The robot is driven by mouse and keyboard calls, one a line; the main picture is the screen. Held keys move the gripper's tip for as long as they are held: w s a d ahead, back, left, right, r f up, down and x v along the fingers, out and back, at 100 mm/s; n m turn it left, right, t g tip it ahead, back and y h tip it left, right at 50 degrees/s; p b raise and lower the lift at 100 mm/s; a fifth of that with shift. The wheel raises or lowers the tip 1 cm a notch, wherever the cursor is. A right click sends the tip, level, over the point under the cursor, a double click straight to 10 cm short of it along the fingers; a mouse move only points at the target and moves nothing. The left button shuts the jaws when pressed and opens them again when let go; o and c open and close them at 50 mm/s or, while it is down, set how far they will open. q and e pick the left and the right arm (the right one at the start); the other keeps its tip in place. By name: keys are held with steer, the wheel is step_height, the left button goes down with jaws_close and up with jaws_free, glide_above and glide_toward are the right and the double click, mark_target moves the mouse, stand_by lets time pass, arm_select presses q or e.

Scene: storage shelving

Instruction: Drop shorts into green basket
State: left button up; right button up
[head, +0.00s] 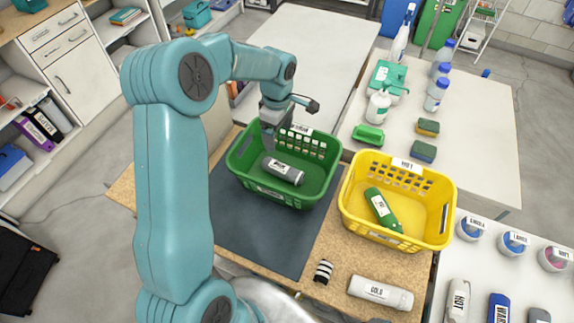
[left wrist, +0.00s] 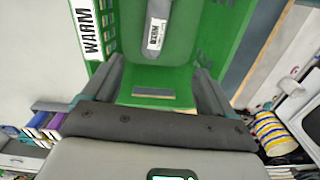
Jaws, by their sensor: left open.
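The green basket (head: 318,190) stands on the dark mat, with a white label on its far rim. In the left wrist view the green basket (left wrist: 188,85) bears a label reading WARM. A grey rolled, labelled item (head: 283,171) lies on its floor; I cannot tell for sure that it is the shorts. The grey item also shows in the left wrist view (left wrist: 157,22). My left gripper (head: 270,143) is over the back left of the basket, fingers pointing down, open and apart from the grey item. In the left wrist view nothing is between its fingers.
A yellow basket (head: 447,212) with a green rolled item (head: 382,207) stands right of the green one. A striped roll (head: 323,271) and a grey COLD item (head: 380,292) lie in front. Bottles and sponges (head: 428,127) occupy the white table behind. The dark mat (head: 250,235) has bare room.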

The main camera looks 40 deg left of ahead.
arm_select(q)
step_height(320, 180, up, 16)
steer(key=p, duration=0.1)
steer(key=shift+s+r+p, duration=0.25)
steer(key=shift+p, duration=0.1)
stand_by(0.4)
